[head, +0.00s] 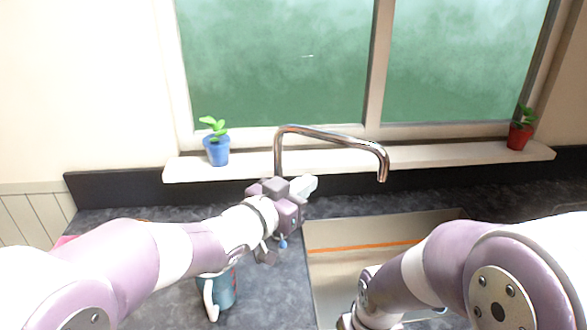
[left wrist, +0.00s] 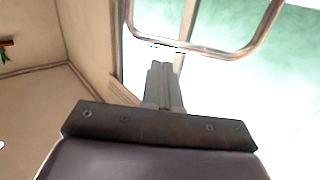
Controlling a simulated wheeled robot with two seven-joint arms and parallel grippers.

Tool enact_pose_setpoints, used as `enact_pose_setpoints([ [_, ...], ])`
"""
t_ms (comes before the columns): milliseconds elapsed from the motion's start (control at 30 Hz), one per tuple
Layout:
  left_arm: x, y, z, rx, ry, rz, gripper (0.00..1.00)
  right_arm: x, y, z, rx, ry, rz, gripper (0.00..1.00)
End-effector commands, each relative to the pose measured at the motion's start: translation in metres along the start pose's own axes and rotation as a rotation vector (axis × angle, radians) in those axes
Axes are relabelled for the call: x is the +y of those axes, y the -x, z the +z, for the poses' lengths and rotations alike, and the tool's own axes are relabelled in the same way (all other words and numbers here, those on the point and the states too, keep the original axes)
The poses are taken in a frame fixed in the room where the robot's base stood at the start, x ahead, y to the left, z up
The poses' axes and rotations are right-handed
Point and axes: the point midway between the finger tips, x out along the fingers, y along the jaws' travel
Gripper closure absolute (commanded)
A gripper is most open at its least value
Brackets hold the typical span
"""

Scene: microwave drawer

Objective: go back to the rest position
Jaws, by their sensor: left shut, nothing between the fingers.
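My left gripper (head: 303,187) is in front of the faucet in the head view, above the dark counter near the sink's left edge. In the left wrist view its fingers (left wrist: 163,85) are together with nothing between them. My right arm comes in from the right and reaches down over the sink; its gripper is hidden or out of the frame.
A blue mug (head: 222,290) stands on the counter (head: 280,300) below my left forearm. The sink (head: 335,270) lies to the right. A chrome faucet (head: 335,135) rises behind. A blue pot (head: 216,150) and a red pot (head: 519,136) stand on the windowsill (head: 440,154).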

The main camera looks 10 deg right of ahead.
Motion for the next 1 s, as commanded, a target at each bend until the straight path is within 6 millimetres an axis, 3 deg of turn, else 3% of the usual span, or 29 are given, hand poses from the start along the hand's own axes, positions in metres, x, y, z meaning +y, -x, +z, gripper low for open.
enact_pose_setpoints([
  [67,-0.013,0.009,0.038,-0.151,-0.007,-0.077,1.0,0.0,0.0,0.0,0.0,0.0,0.0,1.0],
  [133,-0.03,0.037,0.088,-0.369,0.008,-0.179,1.0,0.0,0.0,0.0,0.0,0.0,0.0,1.0],
  [200,-0.048,0.085,0.139,-0.611,0.055,-0.285,1.0,0.0,0.0,0.0,0.0,0.0,0.0,1.0],
  [267,-0.057,0.135,0.176,-0.808,0.12,-0.358,1.0,0.0,0.0,0.0,0.0,0.0,0.0,1.0],
  [300,-0.057,0.17,0.195,-0.929,0.173,-0.396,1.0,0.0,0.0,0.0,0.0,0.0,0.0,1.0],
  [400,-0.045,0.249,0.229,-1.177,0.333,-0.462,1.0,0.0,0.0,0.0,0.0,0.0,0.0,1.0],
  [533,-0.022,0.32,0.245,-1.345,0.549,-0.531,1.0,0.0,0.0,0.0,0.0,0.0,0.0,1.0],
  [633,-0.029,0.341,0.244,-1.329,0.638,-0.606,1.0,0.0,0.0,0.0,0.0,0.0,0.0,1.0],
  [1000,-0.034,0.342,0.244,-1.321,0.647,-0.623,1.0,0.0,0.0,0.0,0.0,0.0,0.0,1.0],
])
